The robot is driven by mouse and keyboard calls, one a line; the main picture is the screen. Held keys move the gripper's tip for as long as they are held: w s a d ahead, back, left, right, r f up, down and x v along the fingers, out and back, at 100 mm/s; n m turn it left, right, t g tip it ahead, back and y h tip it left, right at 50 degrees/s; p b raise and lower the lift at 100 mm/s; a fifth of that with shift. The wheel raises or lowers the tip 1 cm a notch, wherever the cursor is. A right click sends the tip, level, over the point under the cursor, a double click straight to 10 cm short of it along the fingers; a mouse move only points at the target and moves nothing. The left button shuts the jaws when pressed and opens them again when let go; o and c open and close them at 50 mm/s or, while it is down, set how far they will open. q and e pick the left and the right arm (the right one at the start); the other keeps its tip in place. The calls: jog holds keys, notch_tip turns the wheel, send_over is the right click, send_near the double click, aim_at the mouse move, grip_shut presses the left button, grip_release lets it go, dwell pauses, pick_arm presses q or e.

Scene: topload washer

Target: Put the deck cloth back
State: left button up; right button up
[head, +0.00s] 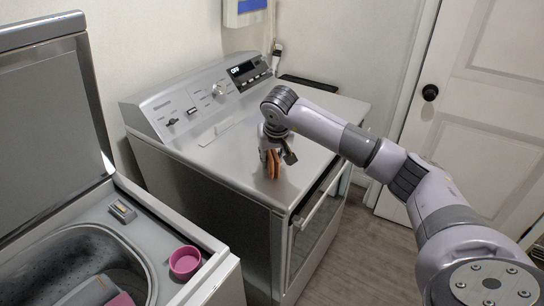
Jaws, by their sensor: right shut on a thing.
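My right gripper (273,170) points down at the front part of the dryer's top (235,160). It is shut on an orange-brown thing (272,163), which looks like the folded deck cloth. The fingers hide part of it. I cannot tell whether its lower edge touches the metal top. My left gripper is not in view.
The open washer (215,272) stands at the left, its lid (50,120) raised. A pink cup (185,262) and a small tray (122,211) are on its deck. A door (490,110) is at the right.

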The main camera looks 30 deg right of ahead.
jog(key=o, duration=1)
jog(key=shift+f, duration=0.1)
jog(key=shift+o, duration=0.2)
jog(key=shift+r, duration=0.4)
jog(key=b+v, duration=0.1)
jog(key=v, duration=1)
jog(key=shift+s+r, duration=0.2)
jog(key=shift+r, duration=0.05)
